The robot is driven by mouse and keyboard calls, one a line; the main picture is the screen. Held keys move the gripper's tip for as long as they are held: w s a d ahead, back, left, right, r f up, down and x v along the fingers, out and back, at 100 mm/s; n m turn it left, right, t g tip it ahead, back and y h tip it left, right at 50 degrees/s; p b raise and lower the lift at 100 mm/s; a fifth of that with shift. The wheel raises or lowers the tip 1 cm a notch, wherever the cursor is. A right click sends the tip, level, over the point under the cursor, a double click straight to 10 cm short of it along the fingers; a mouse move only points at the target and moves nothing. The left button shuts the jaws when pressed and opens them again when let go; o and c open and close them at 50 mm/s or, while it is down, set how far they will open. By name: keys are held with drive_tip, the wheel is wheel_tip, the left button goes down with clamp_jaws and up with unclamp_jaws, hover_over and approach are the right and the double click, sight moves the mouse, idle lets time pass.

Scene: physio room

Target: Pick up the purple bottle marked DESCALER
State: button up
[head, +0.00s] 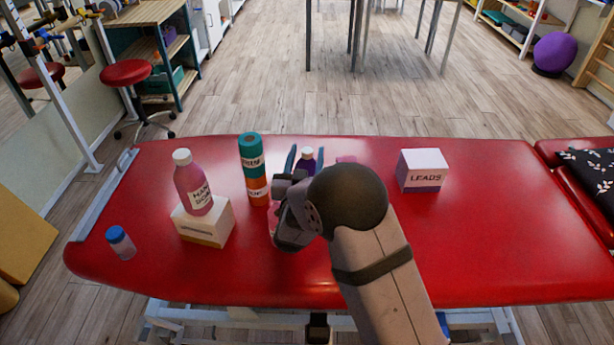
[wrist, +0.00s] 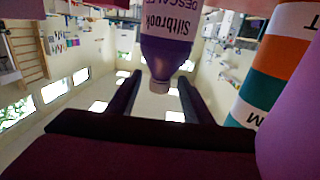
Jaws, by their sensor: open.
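The purple bottle (head: 307,166) stands on the red couch, with its lower part hidden behind my gripper (head: 305,160) in the head view. In the wrist view the purple bottle (wrist: 167,52) appears upside down, with a pale cap and a white label reading "Silbrook" and "DESCALER". My gripper (wrist: 160,95) is open and empty. Its two fingers show on either side of the bottle's cap in the wrist view. I cannot tell whether either finger touches the bottle.
A teal, white and orange cylinder (head: 250,155) stands close left of my gripper. Further left, a pink soap bottle (head: 192,180) stands on a box (head: 203,234), near a blue-capped jar (head: 121,243). A LEADS box (head: 422,172) stands right. The couch (head: 480,240) is clear at front right.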

drive_tip(key=shift+w, duration=0.55)
clamp_jaws()
idle(0.7)
drive_tip(key=shift+r, duration=0.1)
idle(0.4)
